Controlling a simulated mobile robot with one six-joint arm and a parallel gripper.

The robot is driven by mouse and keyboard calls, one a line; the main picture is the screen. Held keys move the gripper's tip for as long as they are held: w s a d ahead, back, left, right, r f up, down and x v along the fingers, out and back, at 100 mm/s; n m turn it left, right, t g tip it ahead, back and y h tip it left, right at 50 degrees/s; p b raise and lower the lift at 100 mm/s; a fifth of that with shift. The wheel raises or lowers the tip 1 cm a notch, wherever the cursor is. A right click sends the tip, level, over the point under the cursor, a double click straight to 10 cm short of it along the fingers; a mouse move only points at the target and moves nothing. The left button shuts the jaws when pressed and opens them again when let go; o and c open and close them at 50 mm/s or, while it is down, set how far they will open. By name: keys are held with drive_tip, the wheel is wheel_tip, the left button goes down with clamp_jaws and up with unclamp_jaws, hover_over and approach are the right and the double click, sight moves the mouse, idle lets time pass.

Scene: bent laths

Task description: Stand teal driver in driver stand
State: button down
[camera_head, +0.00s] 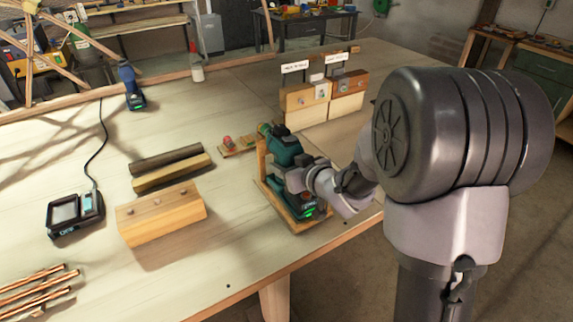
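The teal driver (284,147) is upright at the table's right front edge, its head at the top and its dark battery foot, with a green light, at the bottom. The wooden driver stand (262,162) has a back board just left of the driver and a base under its foot. The foot appears to be on or just over the base; I cannot tell if it touches. My gripper (296,180) is at the driver's handle, coming from the right. Its fingers partly hide the handle, and I cannot see whether they are closed on it.
A blue driver (130,87) stands at the far left. A charger (75,214) with a cable, a wooden block (160,215), two bars (170,168) and copper rods (38,290) lie to the left. Labelled wooden blocks (305,105) stand behind the stand. The front middle of the table is clear.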

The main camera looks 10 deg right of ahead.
drive_tip(key=shift+f+b, duration=0.35)
drive_tip(key=shift+b, duration=0.05)
idle(0.4)
drive_tip(key=c, duration=0.8)
unclamp_jaws()
drive_tip(key=shift+o, duration=0.8)
drive_tip(key=shift+s, duration=0.1)
